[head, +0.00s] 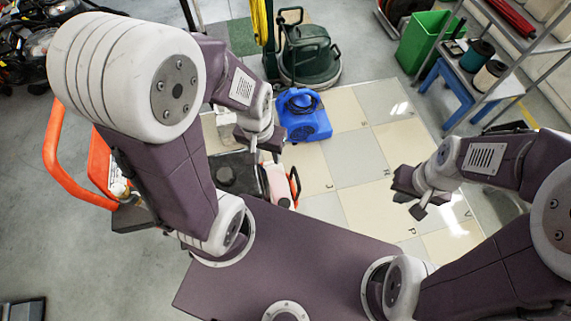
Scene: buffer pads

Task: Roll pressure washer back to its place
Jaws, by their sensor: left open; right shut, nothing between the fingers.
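An orange machine with a tubular handle (64,150), which looks like the pressure washer, stands on the left of the head view. My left arm hides much of it. My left gripper (262,143) is open and empty, pointing down above the floor between the blue blower and a small red-and-white machine (276,185). It is well to the right of the orange handle. My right gripper (414,196) is shut and empty over the pale floor squares on the right.
Lettered floor squares (361,172) are clear in the middle. A blue blower (304,118) and a dark green floor machine (309,57) stand at the back. A green bin (422,41), a blue stool (447,88) and metal shelving are at the right.

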